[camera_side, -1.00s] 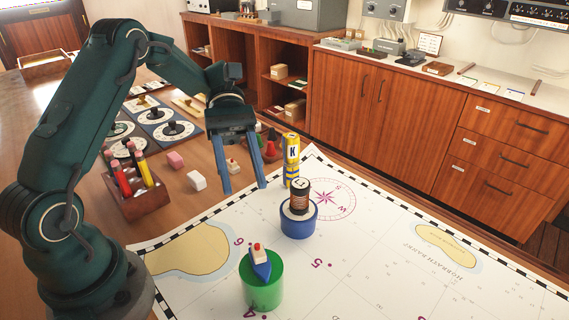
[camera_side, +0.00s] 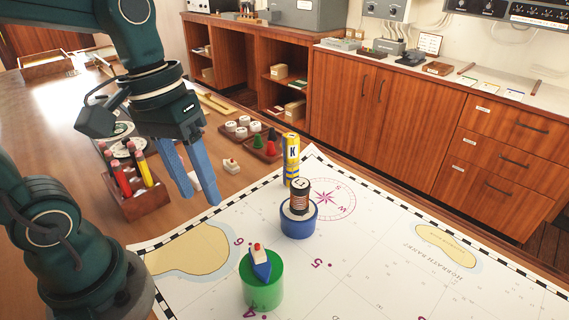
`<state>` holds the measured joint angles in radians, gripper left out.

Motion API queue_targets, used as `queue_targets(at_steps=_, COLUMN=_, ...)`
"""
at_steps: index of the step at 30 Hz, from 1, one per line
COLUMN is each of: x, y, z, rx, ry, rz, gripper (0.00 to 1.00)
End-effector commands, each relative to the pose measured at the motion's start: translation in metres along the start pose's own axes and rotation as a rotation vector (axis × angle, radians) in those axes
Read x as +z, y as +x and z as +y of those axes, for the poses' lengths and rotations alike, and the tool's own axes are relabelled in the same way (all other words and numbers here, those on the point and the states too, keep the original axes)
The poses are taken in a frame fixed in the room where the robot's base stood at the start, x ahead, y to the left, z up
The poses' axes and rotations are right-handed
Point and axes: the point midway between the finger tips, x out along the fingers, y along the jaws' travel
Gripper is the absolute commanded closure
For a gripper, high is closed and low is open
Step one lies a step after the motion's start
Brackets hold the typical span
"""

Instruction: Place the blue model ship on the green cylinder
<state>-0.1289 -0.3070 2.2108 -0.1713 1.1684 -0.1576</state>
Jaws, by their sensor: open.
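The blue model ship (camera_side: 260,266), with a white deck and a red top, sits upright on top of the green cylinder (camera_side: 263,291) near the front of the chart. My gripper (camera_side: 201,200) is open and empty, its two blue fingers pointing down. It is above and to the left of the ship, clear of it, near the chart's left edge.
A blue cylinder (camera_side: 298,222) carries a copper-banded spool (camera_side: 300,197). Behind it stands a yellow cylinder marked K (camera_side: 291,160). A wooden box of pencils (camera_side: 139,198) is left of my gripper. The chart's right side (camera_side: 400,240) is clear.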

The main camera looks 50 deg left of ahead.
Motion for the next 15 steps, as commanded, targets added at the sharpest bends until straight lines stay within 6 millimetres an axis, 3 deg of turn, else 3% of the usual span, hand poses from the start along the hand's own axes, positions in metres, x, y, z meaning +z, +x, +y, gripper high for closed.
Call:
queue_targets(at_steps=6, x=0.007, y=-0.005, z=-0.010, rx=-0.047, ry=0.261, rz=0.288, gripper=0.50)
queue_targets(at_steps=15, x=0.008, y=-0.006, z=-0.014, rx=-0.073, ry=0.383, rz=0.421, gripper=0.50)
